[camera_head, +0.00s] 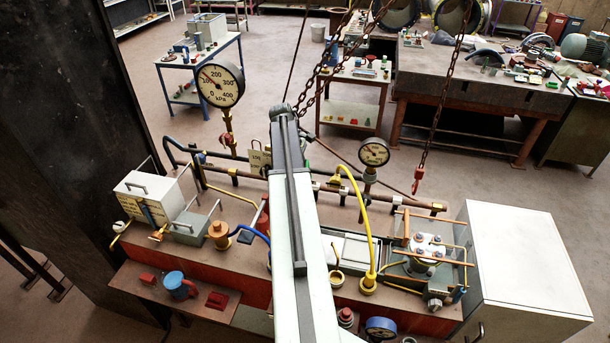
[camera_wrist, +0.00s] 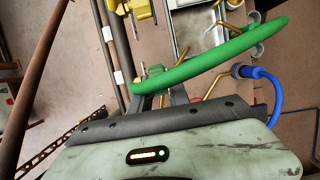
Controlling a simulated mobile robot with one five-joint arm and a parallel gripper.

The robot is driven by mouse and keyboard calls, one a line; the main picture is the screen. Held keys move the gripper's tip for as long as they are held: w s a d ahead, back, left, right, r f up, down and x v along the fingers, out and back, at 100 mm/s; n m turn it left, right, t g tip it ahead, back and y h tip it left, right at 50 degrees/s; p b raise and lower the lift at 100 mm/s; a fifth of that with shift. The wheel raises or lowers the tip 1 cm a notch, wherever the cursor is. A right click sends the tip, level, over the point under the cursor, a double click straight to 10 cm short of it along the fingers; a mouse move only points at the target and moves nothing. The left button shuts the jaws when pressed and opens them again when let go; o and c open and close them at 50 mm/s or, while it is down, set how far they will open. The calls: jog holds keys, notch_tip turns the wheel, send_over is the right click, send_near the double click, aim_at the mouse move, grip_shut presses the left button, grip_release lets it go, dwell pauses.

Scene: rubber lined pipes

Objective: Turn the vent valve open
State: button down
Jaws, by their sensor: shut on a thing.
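My gripper (camera_wrist: 163,98) is at the lower middle of the wrist view, its dark fingers close together by the pipes. It is shut on a small part with green and brass colour (camera_wrist: 155,72), mostly hidden by the fingers and a green hose. I cannot tell for certain that this part is the vent valve, or how far it is turned. In the head view my arm hides the gripper and the held part. A pale tag (camera_head: 260,159) hangs beside the arm's end there.
The green hose (camera_wrist: 225,55) arcs just past my fingers, with a blue hose (camera_wrist: 270,88) to the right. A large gauge (camera_head: 221,86) and a smaller gauge (camera_head: 374,152) stand on the pipes. A yellow hose (camera_head: 366,215) and hanging chains (camera_head: 440,110) are right of my arm.

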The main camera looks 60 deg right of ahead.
jog(key=shift+w+a+f+g+h+b, duration=0.1)
jog(key=shift+g+h+b, duration=0.05)
jog(key=shift+g+b, duration=0.4)
jog(key=shift+w+a+f+g+h+b, duration=0.15)
jog(key=shift+g+b, duration=0.2)
jog(key=shift+g, duration=0.3)
jog(key=shift+d+r, duration=0.1)
jog(key=c, duration=1.5)
grip_release()
jog(key=p+v, duration=0.6)
jog(key=v, duration=0.1)
jog(key=shift+w+r+p, duration=0.2)
jog(key=shift+r+p, duration=0.1)
jog(key=shift+r, duration=0.05)
